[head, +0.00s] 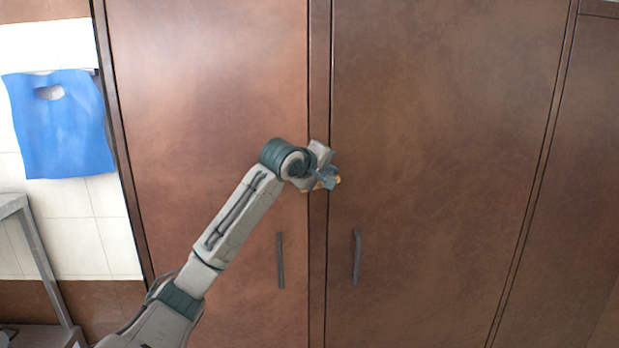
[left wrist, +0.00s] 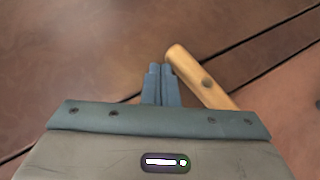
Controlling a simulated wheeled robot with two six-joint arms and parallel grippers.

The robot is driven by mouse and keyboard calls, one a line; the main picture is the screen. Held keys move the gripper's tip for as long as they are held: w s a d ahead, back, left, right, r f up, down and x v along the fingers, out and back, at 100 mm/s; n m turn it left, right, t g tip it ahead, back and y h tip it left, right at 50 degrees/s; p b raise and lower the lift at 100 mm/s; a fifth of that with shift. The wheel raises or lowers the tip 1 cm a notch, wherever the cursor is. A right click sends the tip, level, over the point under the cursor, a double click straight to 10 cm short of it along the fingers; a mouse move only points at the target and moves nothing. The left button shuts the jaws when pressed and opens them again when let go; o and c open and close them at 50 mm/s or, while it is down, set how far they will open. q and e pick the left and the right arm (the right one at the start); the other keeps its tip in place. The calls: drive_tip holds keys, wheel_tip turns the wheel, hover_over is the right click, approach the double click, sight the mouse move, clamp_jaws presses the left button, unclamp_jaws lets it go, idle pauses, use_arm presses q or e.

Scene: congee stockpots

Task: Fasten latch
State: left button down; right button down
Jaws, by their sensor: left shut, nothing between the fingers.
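The latch (left wrist: 196,75) is a wooden or brass-coloured bar with a dark round pivot spot, lying tilted across the seam between two brown doors in the left wrist view. In the head view only a small yellowish bit of it (head: 338,179) shows beside my gripper. My left gripper (head: 332,183) is at the seam between the doors, above the handles. In the left wrist view its two blue-grey fingers (left wrist: 161,72) are together and empty, just left of the latch's upper end. I cannot tell whether they touch it. My right gripper is not in view.
The left door (head: 210,110) and right door (head: 440,120) appear closed, each with a dark vertical handle (head: 280,260) (head: 357,256) near the seam. A blue bag-like sheet (head: 60,125) hangs at left on a tiled wall. A grey metal frame (head: 45,262) stands at lower left.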

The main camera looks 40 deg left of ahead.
use_arm(q)
drive_tip(key=shift+w+d+f, duration=0.2)
drive_tip(key=shift+d, duration=0.3)
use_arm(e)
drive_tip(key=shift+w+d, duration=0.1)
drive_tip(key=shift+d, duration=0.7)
use_arm(q)
drive_tip(key=shift+w+f, duration=0.1)
drive_tip(key=shift+w, duration=0.05)
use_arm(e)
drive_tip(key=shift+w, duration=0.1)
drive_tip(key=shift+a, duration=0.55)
